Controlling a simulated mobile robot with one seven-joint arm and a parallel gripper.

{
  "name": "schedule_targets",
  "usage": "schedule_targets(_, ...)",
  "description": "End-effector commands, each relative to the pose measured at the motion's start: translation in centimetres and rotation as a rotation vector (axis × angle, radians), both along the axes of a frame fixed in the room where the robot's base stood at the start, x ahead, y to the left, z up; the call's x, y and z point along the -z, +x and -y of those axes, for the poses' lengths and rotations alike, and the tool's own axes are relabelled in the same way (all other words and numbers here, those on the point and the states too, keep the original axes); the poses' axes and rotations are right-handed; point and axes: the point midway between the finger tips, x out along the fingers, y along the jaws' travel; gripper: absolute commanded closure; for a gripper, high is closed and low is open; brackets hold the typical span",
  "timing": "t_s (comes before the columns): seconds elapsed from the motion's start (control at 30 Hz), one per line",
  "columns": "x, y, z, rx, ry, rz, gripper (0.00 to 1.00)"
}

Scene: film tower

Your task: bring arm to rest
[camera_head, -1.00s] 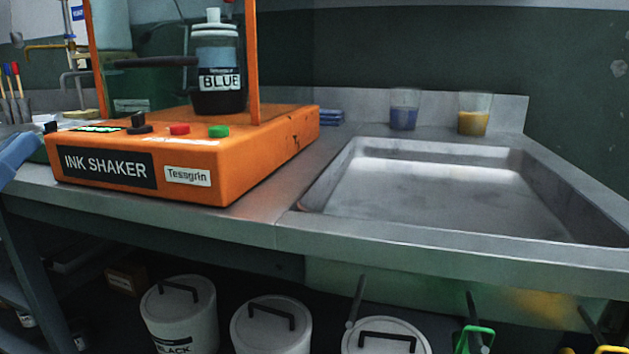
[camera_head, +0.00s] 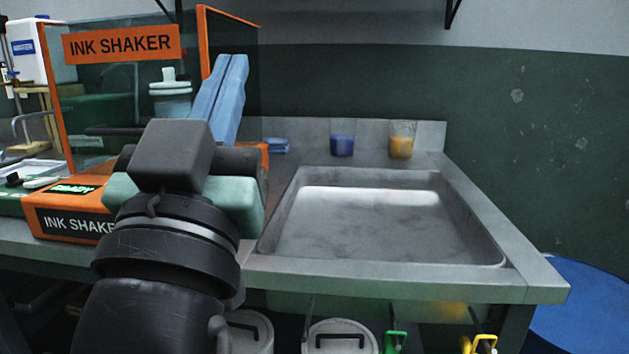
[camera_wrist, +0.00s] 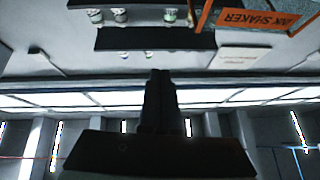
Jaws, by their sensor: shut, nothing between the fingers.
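My gripper (camera_head: 231,64) stands in front of the ink shaker in the head view, its two blue fingers pointing up and close together. They are shut and empty. My dark arm rises from the bottom of the picture below it. In the wrist view the gripper (camera_wrist: 160,75) shows as a dark shape in the middle, with its fingers together. Nothing touches the fingers in either view.
The orange ink shaker (camera_head: 68,226) stands left, partly hidden by my arm, with a clear panel and a white-capped bottle (camera_head: 169,80) behind it.

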Motion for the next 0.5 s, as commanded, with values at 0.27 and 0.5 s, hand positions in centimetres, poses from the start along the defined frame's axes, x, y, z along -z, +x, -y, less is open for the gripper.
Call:
schedule_targets(0.27,-9.8,-6.8,8.3,0.025,-0.031,0.221,1.00)
schedule_targets(0.5,-16.1,-6.5,8.0,0.021,-0.029,0.215,1.00)
